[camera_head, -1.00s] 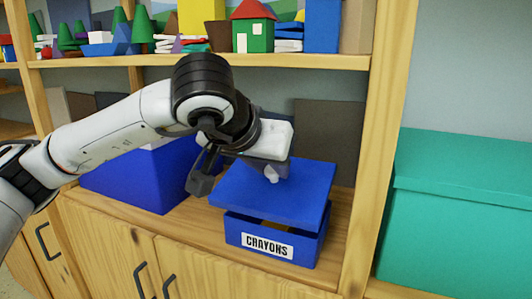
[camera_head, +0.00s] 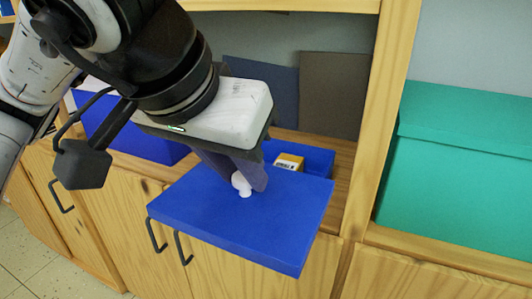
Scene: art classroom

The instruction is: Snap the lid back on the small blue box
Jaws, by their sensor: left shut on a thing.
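The blue lid (camera_head: 245,223) is a flat slab with a white knob (camera_head: 241,184) on top. My left gripper (camera_head: 248,177) is shut on the knob and holds the lid in front of the shelf, above the cabinet doors. The small blue box (camera_head: 318,160) stands open on the shelf behind the lid. A small yellow carton (camera_head: 289,162) shows inside it. The lid hides the front of the box and its label. My right gripper is not in view.
A larger blue box (camera_head: 125,130) stands on the shelf at left, partly behind my arm. A big teal box (camera_head: 460,175) is at right, beyond a wooden upright (camera_head: 378,110). Dark boards (camera_head: 333,92) lean at the back. Cabinet doors (camera_head: 240,265) with dark handles are below.

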